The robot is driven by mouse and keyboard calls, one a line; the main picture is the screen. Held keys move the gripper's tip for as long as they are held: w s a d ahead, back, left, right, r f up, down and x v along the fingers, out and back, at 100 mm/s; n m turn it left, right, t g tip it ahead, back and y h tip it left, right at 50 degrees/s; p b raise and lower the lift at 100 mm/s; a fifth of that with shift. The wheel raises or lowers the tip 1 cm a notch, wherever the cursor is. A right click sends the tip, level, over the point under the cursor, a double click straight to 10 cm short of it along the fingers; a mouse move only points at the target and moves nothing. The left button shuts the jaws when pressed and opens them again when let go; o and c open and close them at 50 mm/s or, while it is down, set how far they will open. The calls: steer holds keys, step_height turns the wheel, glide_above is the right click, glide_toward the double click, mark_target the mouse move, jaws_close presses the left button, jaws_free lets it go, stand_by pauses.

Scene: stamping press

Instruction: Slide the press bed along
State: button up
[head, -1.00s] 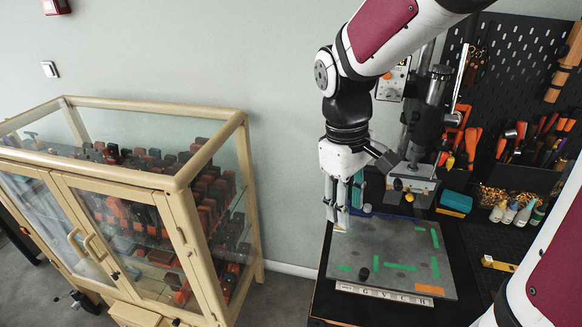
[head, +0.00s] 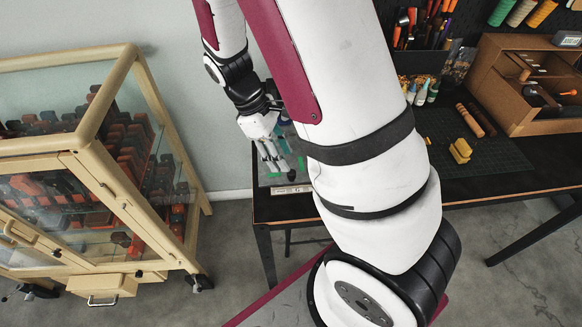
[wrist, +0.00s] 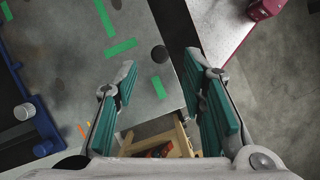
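The press bed looks to be the grey plate with green tape strips. In the head view my arm hides most of it, leaving a left part (head: 267,178) visible. In the wrist view the plate (wrist: 70,45) fills the upper left, with a round dark spot (wrist: 158,54) near its edge. My gripper (head: 272,158) is over the plate's near left part in the head view. In the wrist view its teal-padded fingers (wrist: 160,75) are apart with nothing held between them. The left finger overlaps the plate; the right is past its edge. Contact cannot be told. The press column is hidden.
A glass cabinet with a wooden frame (head: 140,90) stands left of the bench. A blue part (wrist: 45,120) lies beside the plate. Floor before the bench is open.

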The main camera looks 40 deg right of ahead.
mark_target(291, 172)
steer(key=shift+p+x, duration=0.35)
steer(key=shift+x, duration=2.4)
steer(key=shift+c, duration=0.4)
jaws_close()
